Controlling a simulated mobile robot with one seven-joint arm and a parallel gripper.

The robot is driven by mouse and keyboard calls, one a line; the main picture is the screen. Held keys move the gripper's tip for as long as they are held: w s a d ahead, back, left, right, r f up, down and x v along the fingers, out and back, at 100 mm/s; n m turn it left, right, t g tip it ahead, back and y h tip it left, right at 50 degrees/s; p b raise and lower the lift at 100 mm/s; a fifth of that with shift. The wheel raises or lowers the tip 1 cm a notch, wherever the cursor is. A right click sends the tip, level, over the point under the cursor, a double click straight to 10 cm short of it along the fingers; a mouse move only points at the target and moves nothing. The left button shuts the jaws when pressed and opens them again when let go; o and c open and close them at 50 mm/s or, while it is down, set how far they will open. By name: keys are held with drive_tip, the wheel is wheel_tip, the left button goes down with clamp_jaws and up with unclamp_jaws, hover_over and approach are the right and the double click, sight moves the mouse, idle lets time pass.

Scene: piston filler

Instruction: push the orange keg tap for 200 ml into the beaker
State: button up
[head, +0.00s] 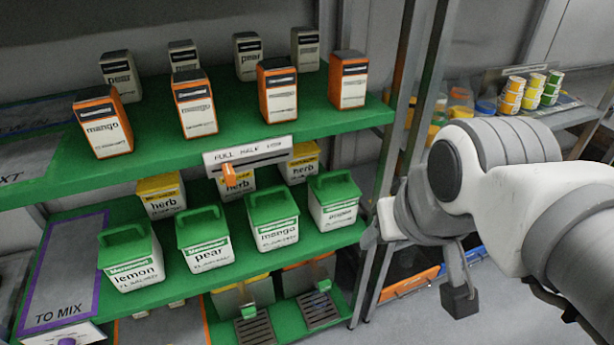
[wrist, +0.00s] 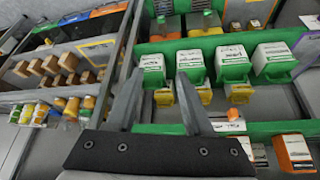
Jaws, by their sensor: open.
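Two grey-fronted kegs stand on the lowest green shelf in the head view. The right keg (head: 308,274) has an orange top and the left keg (head: 242,297) a yellowish one. Each has a small green tap piece low in front, the right one (head: 323,285) and the left one (head: 249,312), above dark drip grilles. I cannot make out a beaker. My gripper (wrist: 160,74) is open and empty in the wrist view, its two fingers apart. In the head view my arm's end is right of the shelves, apart from the kegs.
Above the kegs stand several green-lidded containers (head: 273,222). A metal post (head: 399,150) stands at right. Stacked cups (head: 510,95) are farther right.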

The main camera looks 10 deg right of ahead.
clamp_jaws()
idle(1.4)
